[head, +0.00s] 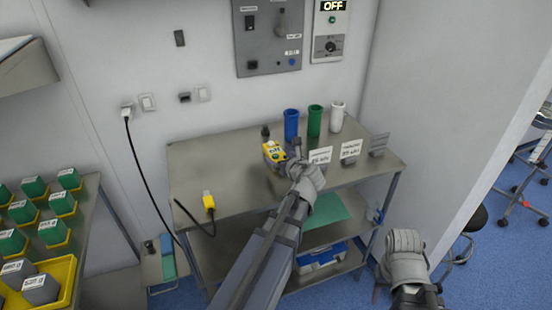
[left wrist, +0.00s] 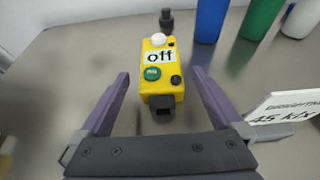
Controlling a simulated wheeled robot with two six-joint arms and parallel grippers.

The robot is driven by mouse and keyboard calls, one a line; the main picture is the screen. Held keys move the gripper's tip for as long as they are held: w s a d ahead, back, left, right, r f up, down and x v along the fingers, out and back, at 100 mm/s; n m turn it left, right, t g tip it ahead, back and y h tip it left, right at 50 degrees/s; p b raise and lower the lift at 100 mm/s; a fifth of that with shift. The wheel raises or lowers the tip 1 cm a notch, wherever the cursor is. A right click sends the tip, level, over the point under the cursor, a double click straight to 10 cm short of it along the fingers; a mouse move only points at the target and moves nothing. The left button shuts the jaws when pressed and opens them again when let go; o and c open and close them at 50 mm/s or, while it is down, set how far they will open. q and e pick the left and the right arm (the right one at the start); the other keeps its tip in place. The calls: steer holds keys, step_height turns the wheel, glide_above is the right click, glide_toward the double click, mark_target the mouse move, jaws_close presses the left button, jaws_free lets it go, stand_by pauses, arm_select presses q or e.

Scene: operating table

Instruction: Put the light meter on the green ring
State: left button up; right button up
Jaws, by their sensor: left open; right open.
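The light meter, a yellow box (head: 272,151) with an "off" display, sits on the upper metal shelf. In the left wrist view, the light meter (left wrist: 153,88) has a white dome, a green button and a dark block at its near end. My left gripper (left wrist: 161,76) is open, with its two fingers apart on either side of the meter's near part. In the head view, my left gripper (head: 291,158) is just right of the meter and partly covers it. My right gripper (head: 405,248) is open and empty, off the table's right side. I cannot make out a green ring.
Blue (head: 291,124), green (head: 315,121) and white (head: 337,116) cylinders stand at the shelf's back. Label cards (head: 320,155) stand at right. A yellow plug with a black cable (head: 208,201) lies left. The shelf's left part is mostly clear.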

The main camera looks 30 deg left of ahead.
mark_target(278, 155)
arm_select(q)
steer(key=b+x, duration=0.1)
steer(key=x, duration=0.4)
steer(key=shift+w+a+f+b, duration=0.15)
steer(key=shift+w+a+b, duration=0.05)
steer(key=shift+w+b, duration=0.15)
steer(key=shift+w+a, duration=0.15)
steer(key=shift+a, duration=0.15)
steer(key=shift+c, duration=0.2)
steer(key=c, duration=1.5)
steer(key=shift+o, duration=0.2)
step_height(278, 155, up, 14)
steer(key=p, duration=1.3)
steer(key=shift+p, duration=0.35)
